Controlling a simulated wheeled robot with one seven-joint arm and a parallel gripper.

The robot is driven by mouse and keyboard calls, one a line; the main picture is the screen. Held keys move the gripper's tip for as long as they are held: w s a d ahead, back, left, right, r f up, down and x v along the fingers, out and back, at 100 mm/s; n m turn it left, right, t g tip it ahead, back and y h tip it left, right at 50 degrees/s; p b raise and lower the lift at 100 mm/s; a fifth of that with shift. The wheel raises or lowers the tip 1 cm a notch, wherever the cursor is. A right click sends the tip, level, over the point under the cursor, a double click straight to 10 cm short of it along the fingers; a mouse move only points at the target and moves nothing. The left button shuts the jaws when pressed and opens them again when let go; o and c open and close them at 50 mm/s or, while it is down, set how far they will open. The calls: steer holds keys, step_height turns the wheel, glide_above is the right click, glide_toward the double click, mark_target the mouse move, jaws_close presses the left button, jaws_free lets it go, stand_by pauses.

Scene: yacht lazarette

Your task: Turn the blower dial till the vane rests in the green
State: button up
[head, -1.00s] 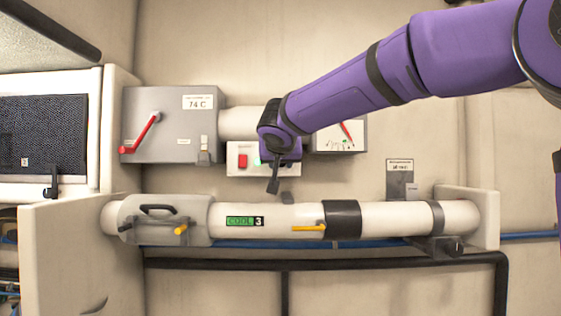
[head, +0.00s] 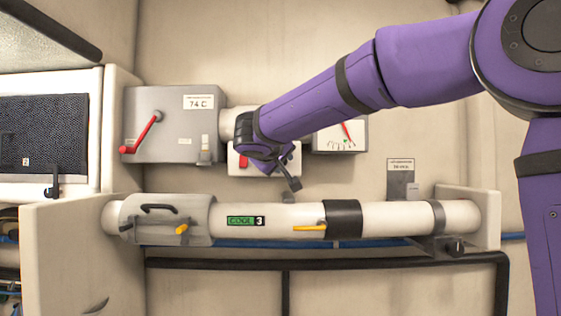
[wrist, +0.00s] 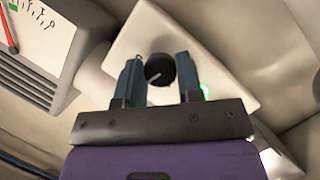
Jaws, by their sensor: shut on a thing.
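The blower dial is a round black knob (wrist: 158,71) with a pale pointer line, set on a white box (wrist: 213,62). In the wrist view my gripper (wrist: 159,66) has its two fingers on opposite sides of the knob, shut on it. In the head view my gripper (head: 264,150) covers the dial and much of the box. A grey gauge (head: 322,141) right of the box has a white face and a red needle (head: 346,130), leaning up and left. The needle also shows at the wrist view's left edge (wrist: 8,33).
A red switch (head: 243,161) is on the box's left. A grey unit with a red lever (head: 142,134) stands further left. Below runs a white pipe (head: 290,218) with yellow handles. A green light (wrist: 205,90) glows beside my finger.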

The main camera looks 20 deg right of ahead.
steer(key=shift+n+h, duration=0.4)
steer(key=shift+n, duration=0.4)
steer(key=o, duration=0.9)
steer(key=shift+a, duration=0.15)
steer(key=v, duration=1)
steer(key=shift+s+a+f, duration=0.15)
steer(key=shift+s+a, duration=0.1)
steer(key=shift+s, duration=0.1)
